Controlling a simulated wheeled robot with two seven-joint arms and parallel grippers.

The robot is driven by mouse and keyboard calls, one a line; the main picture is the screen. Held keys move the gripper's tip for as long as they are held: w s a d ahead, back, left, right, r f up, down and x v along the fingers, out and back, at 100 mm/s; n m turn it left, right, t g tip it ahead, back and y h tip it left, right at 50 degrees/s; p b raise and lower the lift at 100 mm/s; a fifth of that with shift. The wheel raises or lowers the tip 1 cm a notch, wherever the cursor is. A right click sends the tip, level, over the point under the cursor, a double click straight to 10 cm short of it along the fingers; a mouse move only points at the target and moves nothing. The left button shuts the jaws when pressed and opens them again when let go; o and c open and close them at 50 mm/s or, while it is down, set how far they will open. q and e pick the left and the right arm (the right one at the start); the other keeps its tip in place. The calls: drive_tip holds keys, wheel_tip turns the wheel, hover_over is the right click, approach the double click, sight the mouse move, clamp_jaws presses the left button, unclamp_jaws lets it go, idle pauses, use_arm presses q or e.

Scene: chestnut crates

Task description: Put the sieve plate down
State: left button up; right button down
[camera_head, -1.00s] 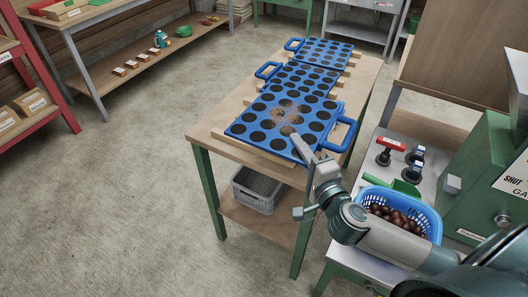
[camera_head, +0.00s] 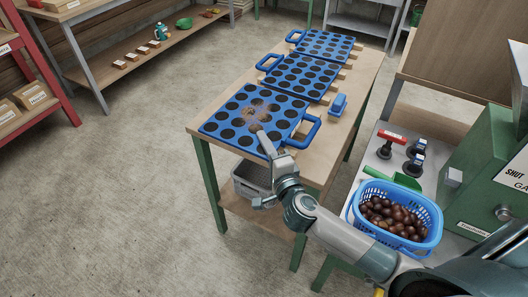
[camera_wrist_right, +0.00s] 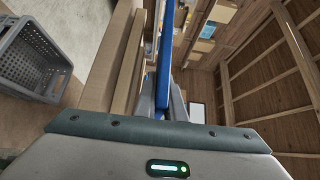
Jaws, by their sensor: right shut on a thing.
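The nearest blue sieve plate (camera_head: 243,118), with dark round holes and a brown patch in its middle, is level over the near end of the wooden table (camera_head: 353,100). My right gripper (camera_head: 265,143) is shut on its near edge. In the right wrist view the plate (camera_wrist_right: 163,70) shows edge-on between my fingers, close beside wooden rails (camera_wrist_right: 128,75). I cannot tell whether it touches them. Two more blue sieve plates, a middle one (camera_head: 299,77) and a far one (camera_head: 325,45), lie behind it. My left gripper is out of view.
A blue handled object (camera_head: 338,105) stands on the table's right side. A blue basket of chestnuts (camera_head: 352,209) is on the bench at right, beside a green scoop (camera_head: 398,182) and a green machine (camera_head: 480,180). A grey crate (camera_wrist_right: 28,55) is on the shelf below.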

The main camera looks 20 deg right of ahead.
drive_tip(key=shift+f+b, duration=0.45)
drive_tip(key=shift+f, duration=0.95)
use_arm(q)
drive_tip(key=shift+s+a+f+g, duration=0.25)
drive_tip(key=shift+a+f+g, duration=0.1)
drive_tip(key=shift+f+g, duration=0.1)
use_arm(e)
drive_tip(key=shift+f, duration=0.45)
drive_tip(key=shift+f, duration=0.15)
drive_tip(key=c, duration=2.1)
unclamp_jaws()
drive_tip(key=shift+f, duration=0.1)
drive_tip(key=shift+s, duration=0.15)
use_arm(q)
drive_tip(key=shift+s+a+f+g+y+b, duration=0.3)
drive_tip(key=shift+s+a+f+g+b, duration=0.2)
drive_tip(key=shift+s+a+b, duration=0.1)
use_arm(e)
drive_tip(key=s, duration=1.1)
drive_tip(key=shift+s+a, duration=0.2)
drive_tip(key=shift+s, duration=0.2)
